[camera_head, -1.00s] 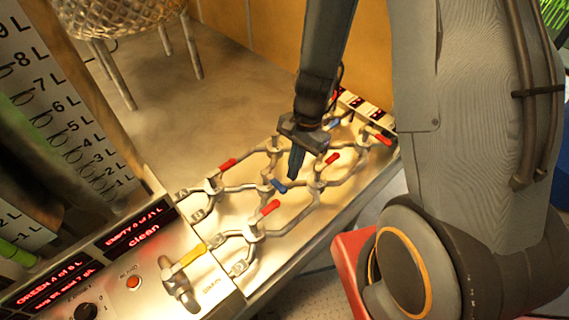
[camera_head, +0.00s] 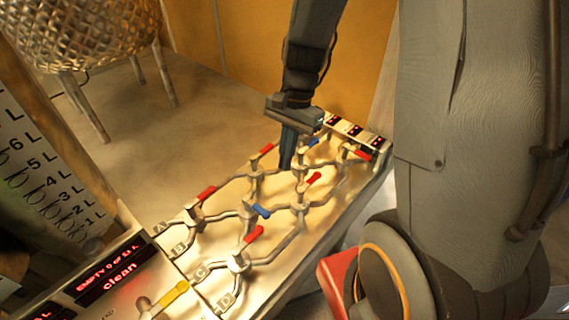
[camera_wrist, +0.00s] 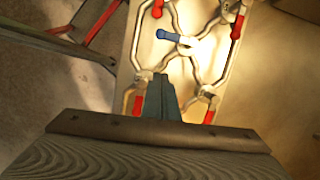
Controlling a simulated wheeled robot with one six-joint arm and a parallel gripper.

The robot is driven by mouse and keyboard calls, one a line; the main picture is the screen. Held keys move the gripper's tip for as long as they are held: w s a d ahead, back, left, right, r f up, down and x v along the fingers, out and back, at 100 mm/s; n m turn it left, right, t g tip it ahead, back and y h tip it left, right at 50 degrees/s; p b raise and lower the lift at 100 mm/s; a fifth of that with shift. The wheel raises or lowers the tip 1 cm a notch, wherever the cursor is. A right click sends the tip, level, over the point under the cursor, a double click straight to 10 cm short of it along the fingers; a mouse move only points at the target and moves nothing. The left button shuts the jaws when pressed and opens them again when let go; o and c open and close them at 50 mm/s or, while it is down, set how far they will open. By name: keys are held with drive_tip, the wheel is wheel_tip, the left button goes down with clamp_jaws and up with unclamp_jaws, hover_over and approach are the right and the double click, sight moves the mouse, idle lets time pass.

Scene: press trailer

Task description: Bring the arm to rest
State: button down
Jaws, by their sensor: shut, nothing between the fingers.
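My gripper (camera_head: 287,152) hangs from my arm above the valve panel (camera_head: 330,215), its dark fingers together and pointing down. It holds nothing. In the wrist view my gripper (camera_wrist: 160,97) shows from above over the same pipes, with blue and red handles beyond it. A red handle (camera_head: 262,151) is just left of the fingers in the head view. A blue handle (camera_head: 261,211) is below them. Whether the fingertips touch any pipe is hard to tell, but they look apart from the handles.
Pipes with several red and blue valve handles cover the panel. A yellow handle (camera_head: 173,294) and lit displays (camera_head: 108,275) are at the lower left. A woven basket-like vessel on legs (camera_head: 90,30) stands at the back left. A scale board (camera_head: 45,165) stands at the left.

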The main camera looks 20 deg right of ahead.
idle(0.5)
drive_tip(key=s+n+t+b, duration=0.1)
drive_tip(key=n+b, duration=0.1)
drive_tip(key=n, duration=0.1)
drive_tip(key=s+d+n+t+h+b, duration=0.1)
drive_tip(key=n, duration=0.3)
drive_tip(key=s+n+t+h+b, duration=0.1)
drive_tip(key=n+b, duration=0.1)
drive_tip(key=n, duration=0.2)
drive_tip(key=shift+d+f+b, duration=0.1)
drive_tip(key=shift+d+b, duration=0.15)
drive_tip(key=shift+b, duration=0.05)
drive_tip(key=shift+s, duration=0.2)
